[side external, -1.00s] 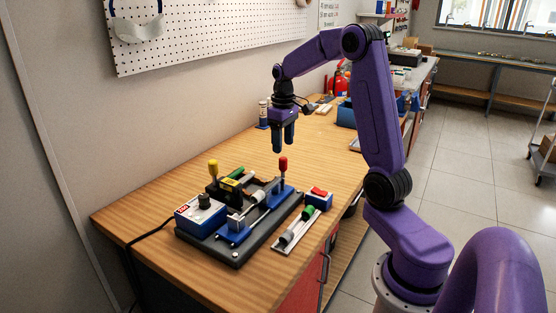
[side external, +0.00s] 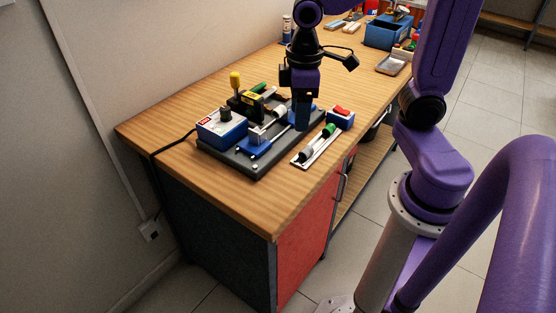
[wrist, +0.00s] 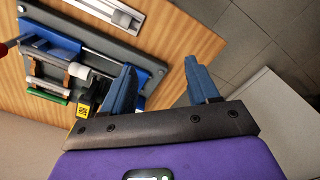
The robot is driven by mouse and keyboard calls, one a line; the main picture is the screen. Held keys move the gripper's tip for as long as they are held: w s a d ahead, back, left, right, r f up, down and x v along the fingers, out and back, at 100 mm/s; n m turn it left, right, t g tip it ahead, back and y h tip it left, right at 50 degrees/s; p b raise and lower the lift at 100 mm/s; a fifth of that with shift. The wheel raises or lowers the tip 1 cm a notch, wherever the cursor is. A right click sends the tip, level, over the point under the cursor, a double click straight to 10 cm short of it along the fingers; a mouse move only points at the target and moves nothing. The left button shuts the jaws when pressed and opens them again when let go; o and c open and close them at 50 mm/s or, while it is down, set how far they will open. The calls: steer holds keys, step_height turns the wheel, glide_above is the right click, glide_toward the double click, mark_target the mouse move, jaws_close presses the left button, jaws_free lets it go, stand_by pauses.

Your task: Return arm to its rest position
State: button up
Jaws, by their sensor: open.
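My gripper (side external: 301,126) points down by the bench fixture in the side view and covers part of its right end. In the wrist view its two blue fingers (wrist: 160,66) are spread apart with nothing between them. The fixture also shows at upper left in the wrist view (wrist: 142,62). A red handle end (wrist: 6,47) shows at its left edge.
The wooden bench (side external: 180,160) is clear at its front. A white tray with fittings (side external: 318,148) and a blue box with a red switch (side external: 341,117) sit right of the fixture. A blue bin (side external: 388,35) stands farther back. The wall is at left.

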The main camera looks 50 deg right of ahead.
steer(key=s+a+f+n, duration=0.1)
steer(key=s+n, duration=0.3)
steer(key=s, duration=0.9)
steer(key=shift+s+a+f+n, duration=0.3)
steer(key=shift+a+f, duration=0.1)
steer(key=shift+a, duration=0.15)
